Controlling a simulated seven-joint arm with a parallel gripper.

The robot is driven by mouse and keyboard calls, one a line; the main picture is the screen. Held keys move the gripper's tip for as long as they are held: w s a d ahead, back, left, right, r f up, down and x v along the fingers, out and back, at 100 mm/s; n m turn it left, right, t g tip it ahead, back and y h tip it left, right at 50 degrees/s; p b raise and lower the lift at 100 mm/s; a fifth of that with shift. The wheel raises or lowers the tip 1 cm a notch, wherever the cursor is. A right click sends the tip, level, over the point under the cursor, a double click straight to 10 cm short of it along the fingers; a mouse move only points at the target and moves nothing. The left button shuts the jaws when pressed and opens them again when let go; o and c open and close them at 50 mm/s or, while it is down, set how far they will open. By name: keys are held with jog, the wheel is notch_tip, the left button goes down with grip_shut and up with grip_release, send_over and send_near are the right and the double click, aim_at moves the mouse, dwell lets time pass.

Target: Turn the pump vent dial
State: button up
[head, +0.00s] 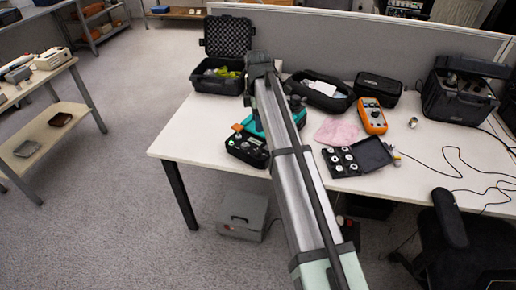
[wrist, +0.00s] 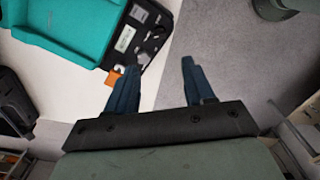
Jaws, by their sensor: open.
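A black panel box with several small fittings (head: 246,151) stands at the table's front left edge. It also shows at the top of the wrist view (wrist: 151,32), to the left of and beyond my fingertips. I cannot tell which fitting is the pump vent dial. A teal case (head: 250,123) sits behind the box, partly hidden by my arm; it fills the upper left of the wrist view (wrist: 75,25). My gripper (wrist: 159,64) is open and empty, its two dark fingers apart and not visibly touching anything. In the head view my arm hides it.
An open black foam-lined case (head: 218,80), an orange multimeter (head: 371,116), a pink cloth (head: 338,131) and a tray of round parts (head: 342,161) are on the white table (head: 178,146). An orange tag (wrist: 114,77) lies beside the left finger. The table's front left corner is bare.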

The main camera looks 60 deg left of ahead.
aim_at(258, 150)
notch_tip(258, 150, down, 14)
jog(key=shift+r, duration=0.2)
dwell(0.4)
jog(key=shift+c, duration=0.5)
grip_shut()
